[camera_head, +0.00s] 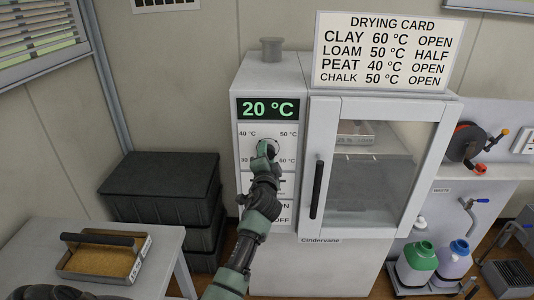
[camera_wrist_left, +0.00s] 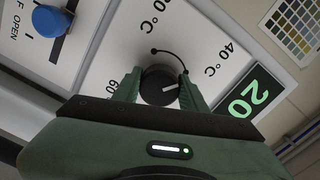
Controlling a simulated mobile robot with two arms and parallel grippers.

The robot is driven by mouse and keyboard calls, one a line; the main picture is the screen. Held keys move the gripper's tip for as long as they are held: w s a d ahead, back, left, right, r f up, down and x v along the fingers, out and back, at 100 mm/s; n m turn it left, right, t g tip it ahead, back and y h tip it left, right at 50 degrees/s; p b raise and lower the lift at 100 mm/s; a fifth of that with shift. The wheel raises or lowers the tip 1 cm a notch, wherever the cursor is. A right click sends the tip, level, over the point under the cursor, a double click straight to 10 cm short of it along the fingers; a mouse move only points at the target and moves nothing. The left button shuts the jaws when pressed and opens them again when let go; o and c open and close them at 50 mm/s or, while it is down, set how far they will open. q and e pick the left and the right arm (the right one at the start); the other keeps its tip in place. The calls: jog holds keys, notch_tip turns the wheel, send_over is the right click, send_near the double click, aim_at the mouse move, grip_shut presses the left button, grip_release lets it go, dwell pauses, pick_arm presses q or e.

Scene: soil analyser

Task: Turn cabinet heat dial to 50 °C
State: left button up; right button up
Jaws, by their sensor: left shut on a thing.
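The grey cabinet (camera_head: 268,77) has a green display (camera_head: 268,109) reading 20 °C above its heat dial. Labels around the dial show 40 °C upper left, 50 °C upper right, 30 °C lower left and 60 °C lower right. My left gripper (camera_head: 266,151) is at the dial and hides much of it. In the left wrist view the black dial (camera_wrist_left: 158,86) sits between the fingers of my left gripper, which is shut on it. Its short white mark points toward the display side, past the 40 °C label. The 50 °C label is hidden there. My right gripper is not in view.
A blue vent knob (camera_wrist_left: 48,20) is beside the dial. A drying card (camera_head: 388,50) stands on the cabinet. The glass door (camera_head: 384,170) with its black handle (camera_head: 317,190) is shut. Black crates (camera_head: 160,177) and a table with a soil tray (camera_head: 103,262) are at the left.

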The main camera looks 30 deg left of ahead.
pick_arm(q)
jog(key=m+p, duration=0.1)
jog(key=m, duration=0.1)
jog(key=m+p, duration=0.1)
jog(key=m, duration=0.2)
jog(key=shift+a+r+m, duration=0.1)
jog(key=shift+r+m, duration=0.1)
jog(key=shift+m, duration=0.1)
jog(key=m+p, duration=0.2)
jog(key=m, duration=0.2)
jog(key=shift+r, duration=0.15)
jog(key=m+p, duration=0.3)
jog(key=m, duration=0.2)
jog(key=shift+r+m, duration=0.15)
jog(key=shift+m, duration=0.25)
jog(key=shift+w+m+p, duration=0.1)
jog(key=shift+m+p, duration=0.85)
jog(key=shift+m, duration=0.95)
jog(key=o, duration=1.3)
jog(key=shift+o, duration=0.3)
jog(key=shift+f, duration=0.2)
